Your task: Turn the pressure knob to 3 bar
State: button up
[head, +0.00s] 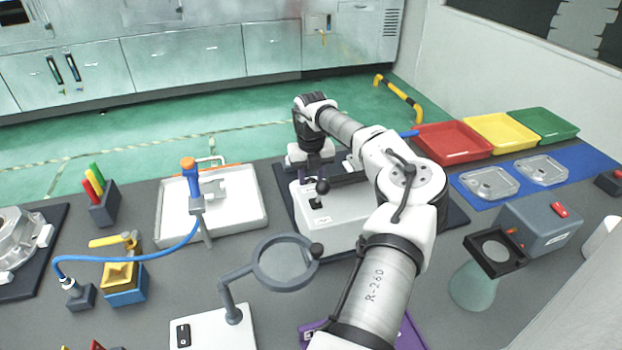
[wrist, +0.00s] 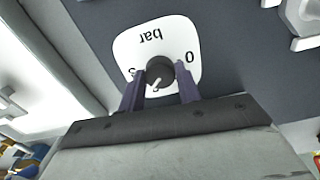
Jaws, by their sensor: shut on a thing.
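The pressure knob (wrist: 160,70) is a small dark round knob in the wrist view. It sits on a white dial plate (wrist: 125,50) that appears upside down, with "bar" at the top and "0" at the right. A mark at the left is partly hidden by a finger and hard to read. A short white pointer on the knob points down and left in that view. My gripper (wrist: 161,82) is shut on the knob, one purple finger on each side. In the head view my gripper (head: 317,172) is at the back of the bench; the knob cannot be made out there.
A white fixture (head: 330,212) with black levers stands under my arm. A magnifier (head: 285,262) stands in front, and a white tray (head: 247,226) lies to the left. Red (head: 453,146), yellow (head: 500,135) and green (head: 543,126) trays are at the right.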

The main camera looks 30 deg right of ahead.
aim_at(311, 181)
jog(key=m, duration=0.4)
jog(key=shift+m+b, duration=0.45)
jog(key=shift+m, duration=1.75)
jog(key=o, duration=1)
jog(key=shift+c, duration=0.2)
notch_tip(311, 181, up, 14)
jog(key=b, duration=0.3)
